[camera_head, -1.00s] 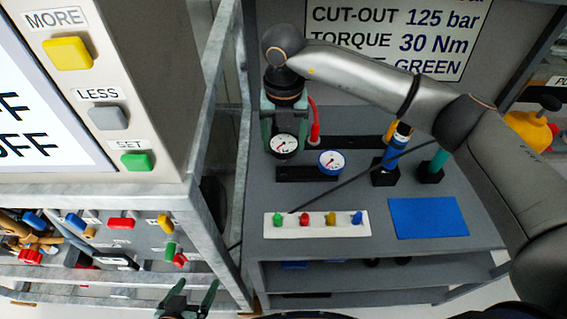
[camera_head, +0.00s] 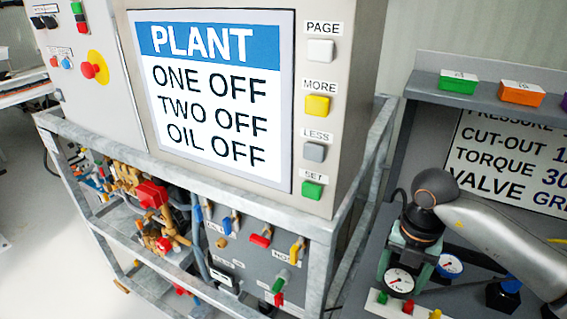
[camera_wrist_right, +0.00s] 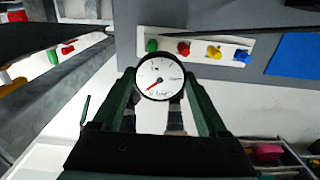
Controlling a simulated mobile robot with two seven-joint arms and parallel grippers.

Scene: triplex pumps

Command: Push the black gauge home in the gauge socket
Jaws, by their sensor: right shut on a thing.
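The black gauge (camera_head: 400,281), with a round white dial and a red needle, is at the lower right of the head view. My right gripper (camera_head: 404,265) is shut on it, with a green finger on either side. In the right wrist view the gauge (camera_wrist_right: 160,77) sits between the fingertips, its dial facing the camera. The gauge socket cannot be made out; the gripper and gauge cover that area, so I cannot tell how the gauge sits in it. My left gripper is not in the head view.
A blue gauge (camera_head: 449,265) stands close to the right of the black one. A white strip with coloured knobs (camera_wrist_right: 198,46) lies near the gauge, with a blue mat (camera_wrist_right: 297,56) beside it. A metal-framed cabinet with a plant screen (camera_head: 215,90) stands left of the bench.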

